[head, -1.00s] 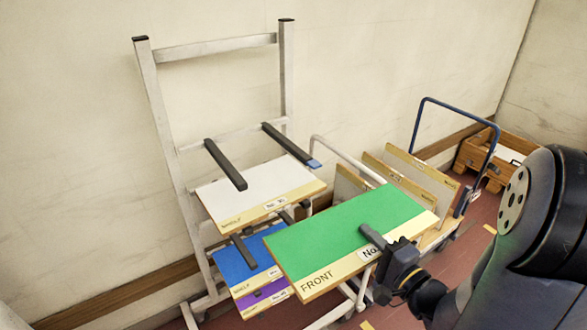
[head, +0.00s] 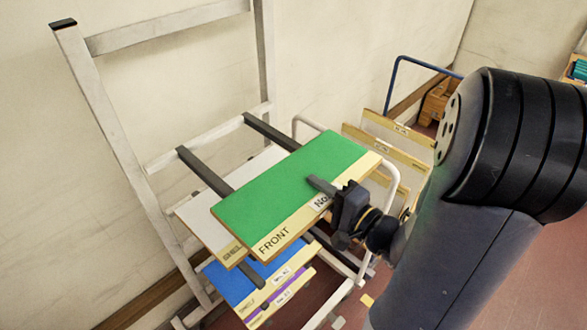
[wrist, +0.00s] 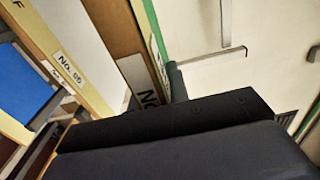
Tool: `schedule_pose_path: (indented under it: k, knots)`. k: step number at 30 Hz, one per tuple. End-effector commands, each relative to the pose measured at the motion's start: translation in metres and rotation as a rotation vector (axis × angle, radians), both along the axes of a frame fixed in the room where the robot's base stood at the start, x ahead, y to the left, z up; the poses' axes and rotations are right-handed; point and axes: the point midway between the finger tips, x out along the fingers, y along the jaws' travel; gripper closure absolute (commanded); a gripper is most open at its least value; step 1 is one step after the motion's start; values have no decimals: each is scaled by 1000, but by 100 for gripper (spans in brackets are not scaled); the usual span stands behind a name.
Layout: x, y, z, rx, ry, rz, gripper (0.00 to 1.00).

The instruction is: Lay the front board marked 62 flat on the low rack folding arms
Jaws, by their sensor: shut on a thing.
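The front board (head: 290,180) is green with a cream strip reading FRONT and a "No" label. My gripper covers the rest of that label, so I cannot read 62. My gripper (head: 323,187) is shut on the board's near edge, one finger on top, and holds it roughly level. The white rack (head: 105,120) carries dark folding arms; one upper arm (head: 203,170) and another (head: 270,131) run under the board in the picture. I cannot tell whether they touch. In the wrist view the board's edge (wrist: 112,35) stands close to the gripper finger (wrist: 177,82).
A white board (head: 198,218) shows partly beneath the green one. A blue board (head: 230,284) and a purple-topped board (head: 262,313) lie lower on the rack. A cart with upright boards (head: 395,132) and a blue handle (head: 395,75) stands right. The wall is close behind.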

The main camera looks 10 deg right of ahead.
Motion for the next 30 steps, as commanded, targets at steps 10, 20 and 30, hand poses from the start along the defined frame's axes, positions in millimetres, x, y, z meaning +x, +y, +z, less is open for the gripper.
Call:
schedule_pose_path:
  k: [10,20,30]
  knots:
    - [12,8,0,-1,-3,2,100]
    - [36,24,0,-1,-4,3,100]
    - [61,41,0,0,-4,2,100]
